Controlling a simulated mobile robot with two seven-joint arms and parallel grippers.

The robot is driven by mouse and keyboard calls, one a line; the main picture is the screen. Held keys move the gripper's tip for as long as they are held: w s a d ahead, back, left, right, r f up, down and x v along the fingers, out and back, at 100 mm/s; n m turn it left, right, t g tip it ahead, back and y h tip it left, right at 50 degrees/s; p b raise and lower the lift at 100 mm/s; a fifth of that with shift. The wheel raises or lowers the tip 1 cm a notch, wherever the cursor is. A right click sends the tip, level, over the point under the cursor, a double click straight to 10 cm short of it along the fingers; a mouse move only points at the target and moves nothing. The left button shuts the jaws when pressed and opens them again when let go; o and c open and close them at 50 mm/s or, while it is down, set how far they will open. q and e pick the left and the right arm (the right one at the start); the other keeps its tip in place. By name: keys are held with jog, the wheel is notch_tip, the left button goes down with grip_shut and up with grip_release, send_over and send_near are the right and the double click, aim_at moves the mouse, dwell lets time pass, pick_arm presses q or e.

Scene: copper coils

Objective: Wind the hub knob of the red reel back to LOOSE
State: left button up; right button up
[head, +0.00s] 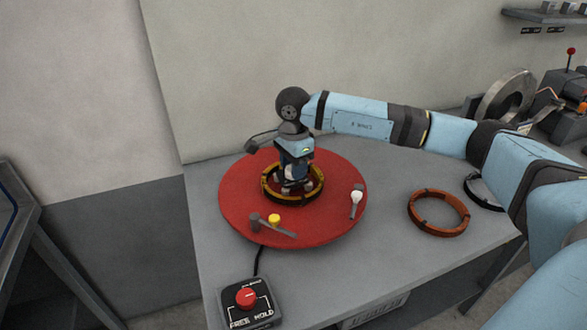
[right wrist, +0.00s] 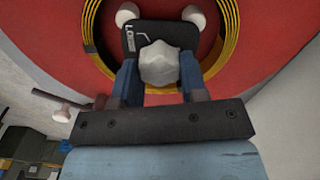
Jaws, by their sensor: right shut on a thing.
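The red reel (head: 335,225) lies flat as a wide disc on the grey table. A yellow and black coil (head: 320,192) rings its hub. My right gripper (head: 294,184) points down over the hub. In the right wrist view, my right gripper (right wrist: 159,75) has its two blue fingers on either side of the pale hub knob (right wrist: 160,64) and is shut on it. Behind the knob is a black plate (right wrist: 137,34) with white lettering starting "LO" and a white line mark; the rest is covered. In the head view the knob is mostly hidden. My left gripper is not in view.
A white-tipped lever (head: 356,197) and a yellow-knobbed lever (head: 274,219) sit on the disc. A control box (head: 262,315) with a red button, marked FREE HOLD, stands in front. A copper coil (head: 412,212) and a black ring (head: 471,190) lie to the right.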

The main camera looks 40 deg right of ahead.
jog(key=shift+r+n, duration=0.15)
jog(key=shift+n, duration=0.15)
jog(key=o, duration=0.9)
notch_tip(320, 180, up, 14)
jog(key=shift+f, duration=0.15)
dwell(0.5)
